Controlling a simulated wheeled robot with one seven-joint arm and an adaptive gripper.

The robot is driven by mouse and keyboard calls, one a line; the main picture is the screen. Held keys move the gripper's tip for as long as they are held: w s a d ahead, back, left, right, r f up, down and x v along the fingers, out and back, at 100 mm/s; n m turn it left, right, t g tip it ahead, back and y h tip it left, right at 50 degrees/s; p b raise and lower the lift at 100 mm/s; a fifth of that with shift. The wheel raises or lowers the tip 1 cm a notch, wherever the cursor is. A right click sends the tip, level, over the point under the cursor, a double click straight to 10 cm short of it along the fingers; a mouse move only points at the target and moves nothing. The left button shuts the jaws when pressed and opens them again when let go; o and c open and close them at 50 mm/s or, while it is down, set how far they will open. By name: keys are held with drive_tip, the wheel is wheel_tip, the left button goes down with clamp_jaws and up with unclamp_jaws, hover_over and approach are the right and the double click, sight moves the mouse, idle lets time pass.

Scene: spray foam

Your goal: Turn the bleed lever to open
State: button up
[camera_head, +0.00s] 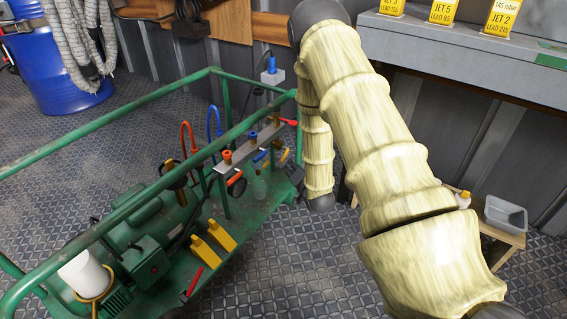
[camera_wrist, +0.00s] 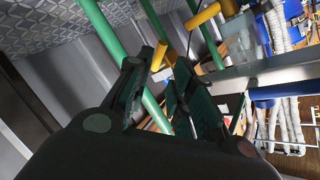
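The green-framed machine (camera_head: 150,200) carries a grey manifold (camera_head: 250,145) with several coloured handles. A red-handled lever (camera_head: 289,122) sticks out at its right end. A blue handle (camera_head: 260,156) and a yellow handle (camera_head: 283,157) hang below it. I cannot tell which one is the bleed lever. My gripper (camera_wrist: 165,75) shows in the wrist view with its dark fingers spread apart and nothing seen between them. Yellow cylindrical parts (camera_wrist: 203,15) and green tubes (camera_wrist: 102,28) lie beyond the fingers.
Green rails (camera_head: 130,220) surround the machine. A blue drum (camera_head: 68,70) with pale hoses (camera_head: 85,30) stands at the back left. A grey bench (camera_head: 480,50) runs along the back wall. A grey tray (camera_head: 506,214) sits on a small wooden stand at right. Patterned floor (camera_head: 285,265) is clear in front.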

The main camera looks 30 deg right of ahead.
sight(284, 159)
drive_tip(key=shift+b+x, duration=2.6)
drive_tip(key=shift+x, duration=2.7)
clamp_jaws()
